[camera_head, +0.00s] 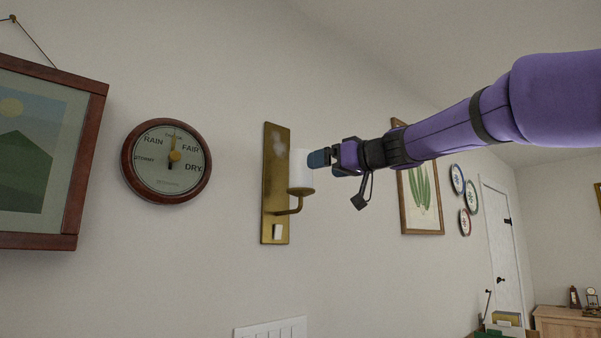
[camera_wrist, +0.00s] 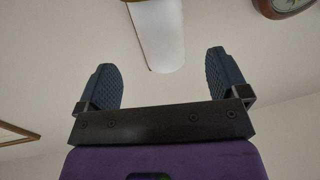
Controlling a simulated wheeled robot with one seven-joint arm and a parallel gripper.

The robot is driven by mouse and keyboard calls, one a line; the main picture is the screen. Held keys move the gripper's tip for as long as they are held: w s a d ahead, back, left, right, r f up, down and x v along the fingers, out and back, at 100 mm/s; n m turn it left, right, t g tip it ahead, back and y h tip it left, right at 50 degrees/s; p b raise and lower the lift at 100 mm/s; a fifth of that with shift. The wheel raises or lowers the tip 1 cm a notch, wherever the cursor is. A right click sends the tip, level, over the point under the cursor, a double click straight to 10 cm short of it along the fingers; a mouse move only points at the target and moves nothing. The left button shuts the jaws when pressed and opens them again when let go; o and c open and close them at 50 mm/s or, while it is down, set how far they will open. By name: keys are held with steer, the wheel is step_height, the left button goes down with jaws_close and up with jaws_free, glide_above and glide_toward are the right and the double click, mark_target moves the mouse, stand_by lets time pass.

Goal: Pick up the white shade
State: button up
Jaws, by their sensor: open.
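The white shade (camera_head: 301,170) is a pale, translucent cylinder standing upright on the cup of a brass wall sconce (camera_head: 276,185). In the wrist view the white shade (camera_wrist: 158,34) shows at the top centre, beyond the fingertips and between their lines. My gripper (camera_head: 320,158) is just to the right of the shade in the head view. In the wrist view my gripper (camera_wrist: 159,72) has its two dark ribbed fingers wide apart with nothing between them. The shade's far side is hidden, and contact with the fingers cannot be told from the head view.
A round barometer dial (camera_head: 167,161) and a framed picture (camera_head: 45,150) hang left of the sconce. A framed plant print (camera_head: 422,195) and several small plates (camera_head: 464,222) hang farther right. A white panel (camera_head: 271,329) is below.

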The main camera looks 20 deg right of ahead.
mark_target(301, 172)
steer(key=x, duration=0.8)
steer(key=shift+w+a+f, duration=0.1)
steer(key=shift+a+f, duration=0.05)
steer(key=shift+f, duration=0.1)
steer(key=c, duration=1)
steer(key=shift+r, duration=0.15)
step_height(301, 172, up, 18)
steer(key=shift+f, duration=0.2)
